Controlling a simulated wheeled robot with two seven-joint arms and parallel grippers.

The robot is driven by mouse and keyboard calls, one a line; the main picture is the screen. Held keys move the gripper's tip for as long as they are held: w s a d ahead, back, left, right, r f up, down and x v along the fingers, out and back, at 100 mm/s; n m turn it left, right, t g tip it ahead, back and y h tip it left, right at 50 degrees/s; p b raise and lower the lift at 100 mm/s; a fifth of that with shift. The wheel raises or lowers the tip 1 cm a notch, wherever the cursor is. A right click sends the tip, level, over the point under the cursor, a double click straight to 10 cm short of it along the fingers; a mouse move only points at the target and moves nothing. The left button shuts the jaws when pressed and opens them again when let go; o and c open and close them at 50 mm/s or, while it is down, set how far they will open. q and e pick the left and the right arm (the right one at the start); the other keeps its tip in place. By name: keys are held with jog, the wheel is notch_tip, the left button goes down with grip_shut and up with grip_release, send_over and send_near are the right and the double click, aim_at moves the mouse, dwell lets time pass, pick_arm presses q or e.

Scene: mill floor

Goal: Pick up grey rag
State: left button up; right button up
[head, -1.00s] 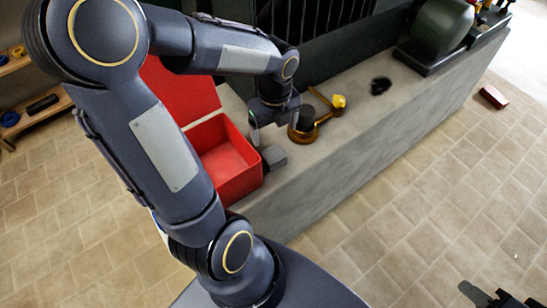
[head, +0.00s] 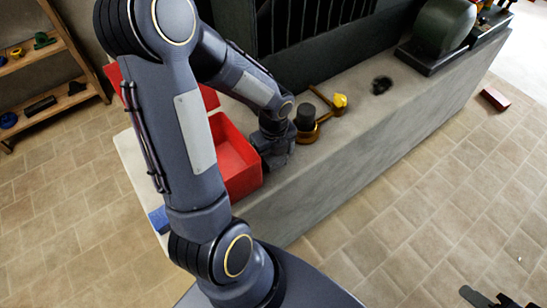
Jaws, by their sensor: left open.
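My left gripper (head: 275,152) points down at the countertop, just right of the red box and beside the brass piece. It is open, but its fingertips are hard to make out against the dark wrist. I cannot pick out the grey rag for certain. A small dark grey lump showed at this spot earlier, and my gripper now covers it. A black crumpled patch (head: 381,85) lies farther back on the counter. Part of my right gripper (head: 487,300) shows at the bottom right corner, away from the counter; its jaws are unclear.
The open red box (head: 236,160) stands on the grey counter (head: 365,125). A brass piece with a dark cylinder (head: 305,118) and yellow knob (head: 340,101) is close right of my gripper. A green machine (head: 443,25) stands far right. A blue item (head: 158,218) is at the counter's near-left end.

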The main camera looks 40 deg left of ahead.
aim_at(274, 154)
pick_arm(q)
jog(key=shift+c, duration=0.2)
jog(key=c, duration=1)
jog(key=shift+c, duration=0.2)
notch_tip(274, 154, up, 18)
jog(key=p, duration=0.3)
